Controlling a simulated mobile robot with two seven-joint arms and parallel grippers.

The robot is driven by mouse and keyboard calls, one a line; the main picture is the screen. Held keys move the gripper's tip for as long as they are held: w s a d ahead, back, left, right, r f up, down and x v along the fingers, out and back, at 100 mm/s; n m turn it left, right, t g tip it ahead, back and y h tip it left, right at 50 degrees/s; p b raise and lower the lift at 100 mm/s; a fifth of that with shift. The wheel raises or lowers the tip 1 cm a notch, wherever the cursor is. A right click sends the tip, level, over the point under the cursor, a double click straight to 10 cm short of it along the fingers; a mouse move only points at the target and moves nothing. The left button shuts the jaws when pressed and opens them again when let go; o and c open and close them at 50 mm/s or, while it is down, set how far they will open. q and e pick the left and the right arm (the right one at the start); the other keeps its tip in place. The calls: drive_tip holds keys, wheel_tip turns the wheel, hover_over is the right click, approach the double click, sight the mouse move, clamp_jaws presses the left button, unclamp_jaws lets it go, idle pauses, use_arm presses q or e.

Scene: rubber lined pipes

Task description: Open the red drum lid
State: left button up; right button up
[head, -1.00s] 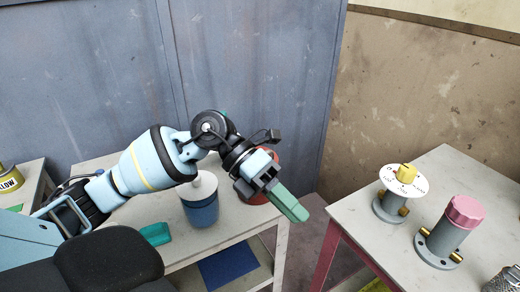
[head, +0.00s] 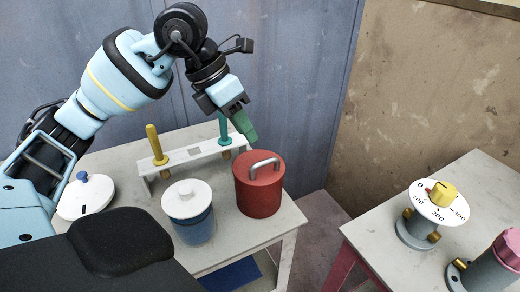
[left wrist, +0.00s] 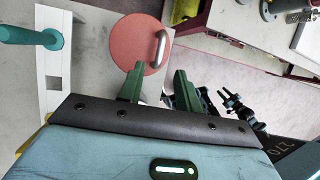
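The red drum (head: 258,190) stands upright at the right end of the left table. Its round red lid (head: 257,164) with a grey bar handle (head: 264,164) sits on top. In the left wrist view the lid (left wrist: 136,42) is a red disc with the handle (left wrist: 161,49) at its right edge. My left gripper (head: 245,125) hangs above and slightly left of the drum, pointing down. In the left wrist view its two green fingers (left wrist: 158,84) are apart, with nothing between them. Dark jointed hardware at lower right there may be my right gripper (left wrist: 232,102); its opening is unclear.
A blue jar with a white lid (head: 187,199) stands left of the drum. Behind is a white rack (head: 180,162) with a yellow-handled and a teal-handled tool. A white round lid (head: 86,196) lies far left. The right table (head: 385,245) carries a dial fixture (head: 438,201).

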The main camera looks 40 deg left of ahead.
use_arm(q)
hover_over(259, 160)
drive_tip(key=s+d, duration=0.3)
drive_tip(key=s, duration=0.1)
drive_tip(key=f, duration=0.7)
drive_tip(key=shift+w, duration=0.25)
clamp_jaws()
